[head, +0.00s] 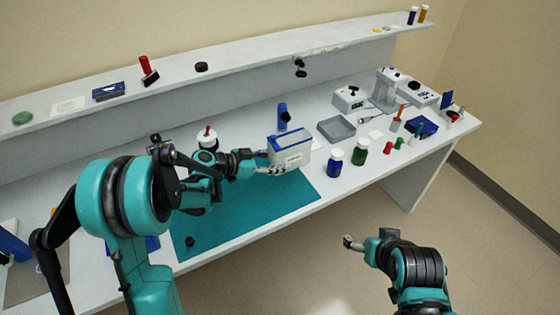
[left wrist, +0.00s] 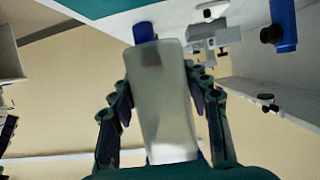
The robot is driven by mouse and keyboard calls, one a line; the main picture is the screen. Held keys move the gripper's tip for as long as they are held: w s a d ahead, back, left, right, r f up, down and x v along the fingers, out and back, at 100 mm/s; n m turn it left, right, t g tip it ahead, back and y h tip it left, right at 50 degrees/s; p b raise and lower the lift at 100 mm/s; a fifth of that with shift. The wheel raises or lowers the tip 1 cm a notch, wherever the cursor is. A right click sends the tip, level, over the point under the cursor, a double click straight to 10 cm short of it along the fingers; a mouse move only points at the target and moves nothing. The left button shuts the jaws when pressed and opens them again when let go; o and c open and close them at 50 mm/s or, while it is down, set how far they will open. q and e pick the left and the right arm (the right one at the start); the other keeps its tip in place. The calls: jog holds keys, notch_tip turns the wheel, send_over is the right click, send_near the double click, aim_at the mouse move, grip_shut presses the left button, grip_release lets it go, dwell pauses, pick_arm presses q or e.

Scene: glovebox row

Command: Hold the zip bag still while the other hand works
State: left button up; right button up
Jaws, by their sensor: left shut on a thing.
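The zip bag (head: 292,152) is pale and translucent, with a blue strip along its top and a small label. My left gripper (head: 270,169) is shut on it, over the right part of the teal mat (head: 245,208). In the left wrist view the bag (left wrist: 162,105) stands between the two dark fingers, which touch its sides. Its contents are too blurred to tell. My right gripper (head: 352,243) hangs in front of the bench over the floor, apart from the bag. Its fingers are too small to tell open from shut.
A blue bottle (head: 336,162) and a green bottle (head: 360,152) stand right of the bag. A grey tray (head: 336,129) lies behind them. A blue upright item (head: 283,117) stands behind the bag. Instruments and small items crowd the bench's right end. The mat's front is mostly clear.

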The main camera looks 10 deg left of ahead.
pick_arm(q)
jog(key=shift+s+a+f+b, duration=0.2)
jog(key=shift+a+f+b, duration=0.9)
jog(key=shift+a+f, duration=0.25)
jog(key=shift+s+a+f+b, duration=0.2)
jog(key=shift+a+f+b, duration=1)
jog(key=shift+a, duration=0.2)
jog(key=shift+s+a+f+b, duration=0.2)
jog(key=shift+a+f+b, duration=0.85)
jog(key=shift+a+f, duration=0.35)
jog(key=shift+a+f+b, duration=0.5)
jog(key=shift+a+b, duration=0.05)
jog(key=shift+a, duration=0.05)
jog(key=shift+s, duration=0.1)
